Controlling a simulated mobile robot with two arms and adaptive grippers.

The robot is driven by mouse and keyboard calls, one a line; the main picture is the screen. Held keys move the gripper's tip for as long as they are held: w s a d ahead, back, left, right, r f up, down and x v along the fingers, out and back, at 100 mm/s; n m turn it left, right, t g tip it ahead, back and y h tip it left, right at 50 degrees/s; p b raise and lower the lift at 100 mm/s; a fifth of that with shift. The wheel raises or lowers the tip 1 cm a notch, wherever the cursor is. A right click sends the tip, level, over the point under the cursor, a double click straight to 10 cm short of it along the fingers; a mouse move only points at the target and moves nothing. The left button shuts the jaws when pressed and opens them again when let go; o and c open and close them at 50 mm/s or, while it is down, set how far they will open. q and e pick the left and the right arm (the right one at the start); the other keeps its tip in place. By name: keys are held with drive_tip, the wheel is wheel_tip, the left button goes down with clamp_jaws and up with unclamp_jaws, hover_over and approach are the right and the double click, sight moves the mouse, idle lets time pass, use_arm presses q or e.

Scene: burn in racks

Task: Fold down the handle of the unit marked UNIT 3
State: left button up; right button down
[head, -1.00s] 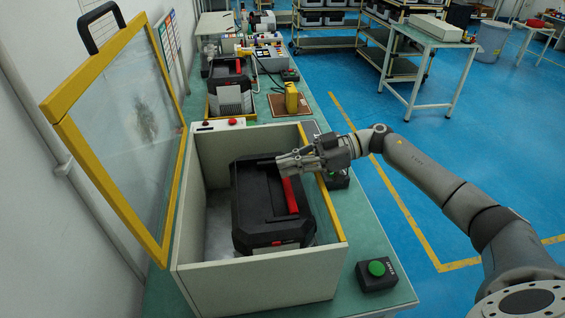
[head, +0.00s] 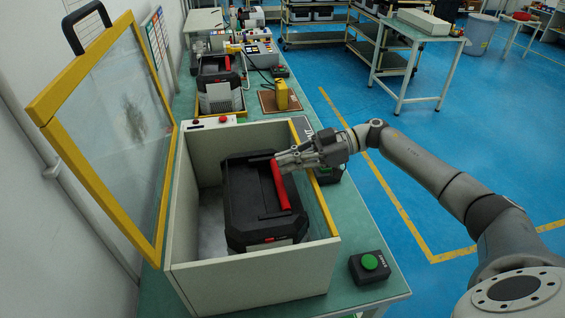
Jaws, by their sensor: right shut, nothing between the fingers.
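A black case with a red handle (head: 280,186) sits inside an open-topped pale box (head: 255,277). The case (head: 246,205) has a dark flat top, and the red bar runs lengthwise along its right half. I cannot tell how far the handle stands up from the top. My right gripper (head: 277,163) is shut and empty, its fingertips beside the far end of the handle. Whether they touch it is not clear. My left gripper is not in view.
The box's yellow-framed clear lid (head: 105,140) stands open on the left. A green button box (head: 369,266) is on the bench at front right. A second similar station (head: 219,98) and a yellow device (head: 281,94) stand farther back.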

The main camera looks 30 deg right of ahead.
drive_tip(key=v, duration=1)
drive_tip(key=shift+d, duration=0.4)
